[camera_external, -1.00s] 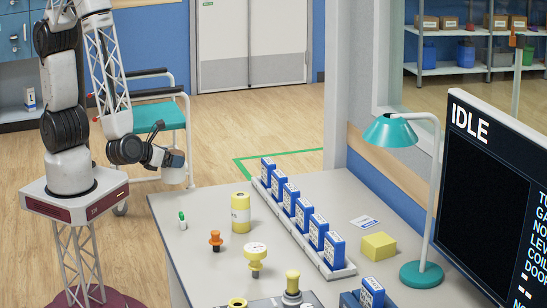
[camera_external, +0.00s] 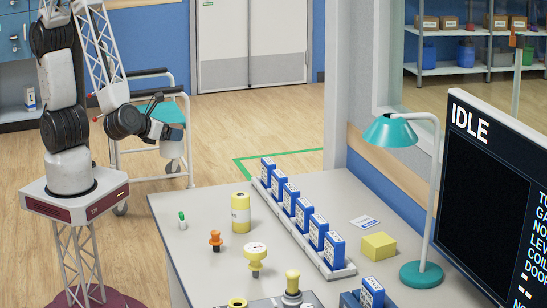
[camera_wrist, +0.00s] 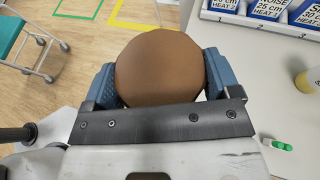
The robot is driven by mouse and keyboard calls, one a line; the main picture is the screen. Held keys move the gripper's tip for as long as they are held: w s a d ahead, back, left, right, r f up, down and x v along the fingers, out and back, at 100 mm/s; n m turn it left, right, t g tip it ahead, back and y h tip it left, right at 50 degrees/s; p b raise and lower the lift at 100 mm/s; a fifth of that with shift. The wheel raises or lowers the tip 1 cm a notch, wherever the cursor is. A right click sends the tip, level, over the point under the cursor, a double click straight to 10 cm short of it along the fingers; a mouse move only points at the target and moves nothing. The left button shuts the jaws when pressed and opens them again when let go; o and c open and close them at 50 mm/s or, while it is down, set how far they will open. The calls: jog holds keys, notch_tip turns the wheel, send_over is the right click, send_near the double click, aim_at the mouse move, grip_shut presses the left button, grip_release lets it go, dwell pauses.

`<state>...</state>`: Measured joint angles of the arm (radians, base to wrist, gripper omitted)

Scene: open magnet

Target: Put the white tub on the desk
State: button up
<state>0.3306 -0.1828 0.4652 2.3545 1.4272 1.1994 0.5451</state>
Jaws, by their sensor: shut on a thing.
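My gripper (camera_wrist: 160,85) is shut on a round thing with a brown top (camera_wrist: 158,68), which I take to be the white tub. Its blue fingers press on both sides, and the wrist view sees it from above, so its sides are hidden. In the external view, my gripper (camera_external: 172,138) is left of the desk, with a small pale part of the tub (camera_external: 173,152) below it. The grey-white desk (camera_external: 205,265) lies to the right; its edge also shows beside the tub in the wrist view (camera_wrist: 245,85).
A row of blue boxes (camera_external: 303,215) stands behind. A teal-seated wheelchair (camera_external: 172,108) is near my arm. Bare desk shows around the vial.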

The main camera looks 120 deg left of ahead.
aim_at(181, 127)
jog(key=shift+r, duration=0.8)
jog(key=shift+w+r, duration=0.2)
jog(key=shift+w, duration=0.95)
jog(key=w+a+r+n+g, duration=0.1)
jog(key=w+a, duration=0.2)
jog(key=w, duration=1.1)
jog(key=w+a+n+g, duration=0.1)
jog(key=w+a, duration=0.2)
jog(key=w, duration=1.1)
jog(key=w+a+f+g, duration=0.1)
jog(key=w+a, duration=0.5)
jog(key=w, duration=0.3)
jog(key=w+a, duration=0.6)
jog(key=w, duration=0.3)
jog(key=shift+n+y, duration=0.4)
jog(key=shift+s+a+f, duration=0.1)
jog(key=shift+s+f, duration=0.05)
jog(key=shift+f, duration=2.5)
jog(key=shift+f, duration=0.15)
notch_tip(181, 127, down, 6)
